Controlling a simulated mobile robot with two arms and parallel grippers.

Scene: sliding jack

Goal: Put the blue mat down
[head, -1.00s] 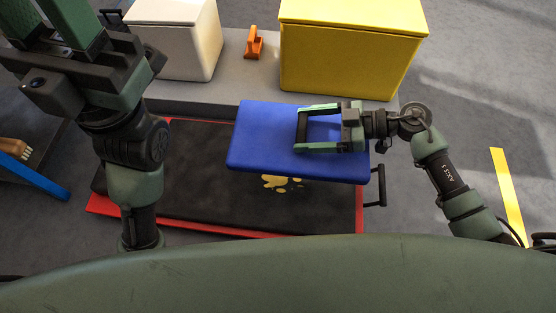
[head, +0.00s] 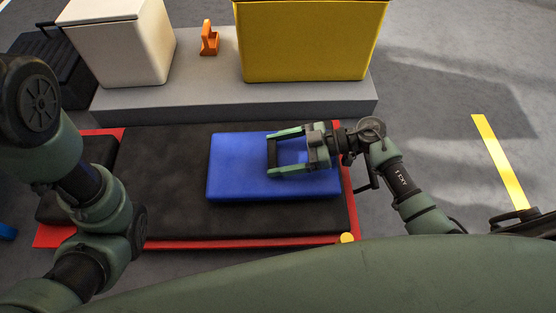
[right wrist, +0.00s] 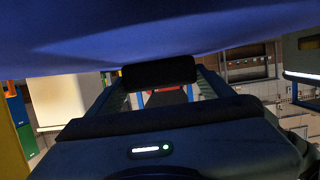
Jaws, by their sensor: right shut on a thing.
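The blue mat (head: 228,172) is flat and roughly level over the right part of the black bed (head: 165,190) with red edges. My right gripper (head: 271,156) is shut on the mat, reaching over it from the right. Whether the mat's underside touches the bed or hangs just above it I cannot tell. In the right wrist view the mat (right wrist: 150,35) fills the top, close to the fingers. My left arm is at the left of the head view; its gripper is out of the picture.
A grey ledge (head: 240,103) behind the bed bears a white box (head: 125,50), an orange holder (head: 209,40) and a yellow box (head: 305,45). A yellow disc (head: 346,238) is at the bed's front right corner. The bed is bare left of the mat.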

